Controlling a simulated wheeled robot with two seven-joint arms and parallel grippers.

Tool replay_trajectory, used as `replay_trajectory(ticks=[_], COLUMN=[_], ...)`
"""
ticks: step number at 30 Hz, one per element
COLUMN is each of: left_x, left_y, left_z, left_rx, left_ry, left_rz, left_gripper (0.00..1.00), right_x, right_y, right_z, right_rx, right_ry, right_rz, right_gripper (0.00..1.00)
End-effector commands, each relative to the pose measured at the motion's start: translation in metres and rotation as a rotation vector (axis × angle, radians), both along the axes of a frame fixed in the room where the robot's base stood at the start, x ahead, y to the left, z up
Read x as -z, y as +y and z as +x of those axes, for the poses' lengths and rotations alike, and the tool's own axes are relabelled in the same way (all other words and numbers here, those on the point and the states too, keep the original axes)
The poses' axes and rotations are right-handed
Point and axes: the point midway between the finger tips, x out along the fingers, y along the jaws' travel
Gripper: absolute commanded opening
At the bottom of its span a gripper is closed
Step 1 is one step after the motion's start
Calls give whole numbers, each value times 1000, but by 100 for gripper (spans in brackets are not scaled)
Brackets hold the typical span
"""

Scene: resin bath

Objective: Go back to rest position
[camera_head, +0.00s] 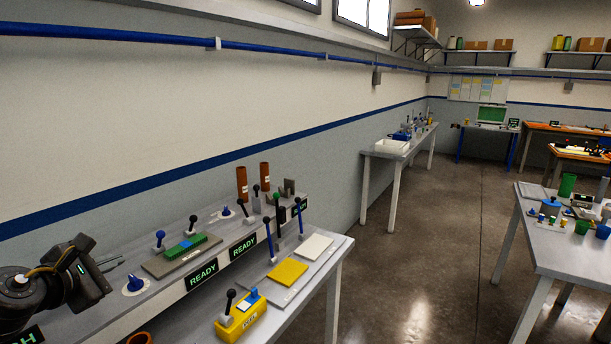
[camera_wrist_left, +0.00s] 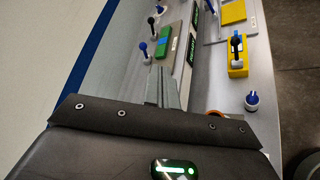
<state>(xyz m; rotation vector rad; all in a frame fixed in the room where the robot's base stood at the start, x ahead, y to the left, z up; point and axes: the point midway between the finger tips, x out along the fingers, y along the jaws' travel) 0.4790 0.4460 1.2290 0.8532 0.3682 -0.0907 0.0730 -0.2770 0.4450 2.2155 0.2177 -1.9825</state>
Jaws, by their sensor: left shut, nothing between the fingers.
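My left gripper (camera_head: 116,262) comes in from the left edge in the head view, above the left end of the near bench (camera_head: 95,315). Its two thin fingers are together and hold nothing. In the left wrist view the fingers of the left gripper (camera_wrist_left: 165,75) point along the bench. A blue knob (camera_head: 134,284) on a white base stands on the bench just right of and below the fingertips, apart from them as far as I can tell. My right gripper is in neither view.
The bench carries a green block (camera_head: 186,247) on a grey plate, levers, READY signs, a yellow lever box (camera_head: 240,315), a yellow plate (camera_head: 288,271) and brown cylinders (camera_head: 242,183). The wall (camera_head: 150,110) runs close behind. Open floor (camera_head: 420,270) lies right, before another table (camera_head: 560,255).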

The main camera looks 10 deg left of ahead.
Motion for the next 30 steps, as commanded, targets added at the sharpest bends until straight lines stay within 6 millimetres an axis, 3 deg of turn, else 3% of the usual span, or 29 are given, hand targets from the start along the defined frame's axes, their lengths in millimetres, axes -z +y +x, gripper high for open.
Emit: replay_trajectory(ticks=[8,17,20,24,27,30], left_x=[42,119,161,231,274,307], left_y=[-39,-102,-124,-148,-159,-169], left_z=[9,4,-12,-56,-95,-135], left_rx=[-51,-290,-508,-1016,-1413,-1785], left_ry=[-3,37,66,63,-3,-116], left_rz=[-348,-1057,-1431,-1991,-2268,-2435], left_gripper=[0,0,0,0,0,0], right_x=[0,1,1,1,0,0], right_y=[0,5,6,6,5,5], right_z=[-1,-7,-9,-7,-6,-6], right_rx=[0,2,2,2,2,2], right_ry=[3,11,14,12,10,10], right_rz=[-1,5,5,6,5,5], right_gripper=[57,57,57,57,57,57])
